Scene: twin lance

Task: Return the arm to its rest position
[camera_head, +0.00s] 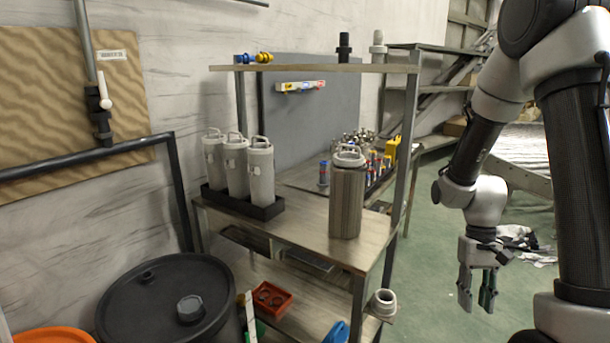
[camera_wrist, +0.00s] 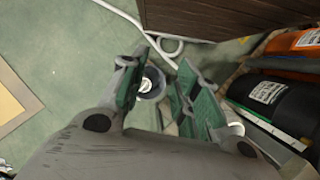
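My gripper (camera_head: 477,289) hangs at the right of the head view, fingers pointing down, over the green floor and to the right of the metal shelf unit. It is apart from everything there. In the wrist view my gripper (camera_wrist: 162,92) shows two green-padded fingers spread apart with nothing held between them. Part of my arm fills the right side of the head view.
A metal shelf unit (camera_head: 300,232) holds a dark canister (camera_head: 347,195) and several white canisters in a black tray (camera_head: 241,203). A black drum (camera_head: 165,300) stands at lower left. A white cup-like piece (camera_head: 383,302) sits on the lower right edge.

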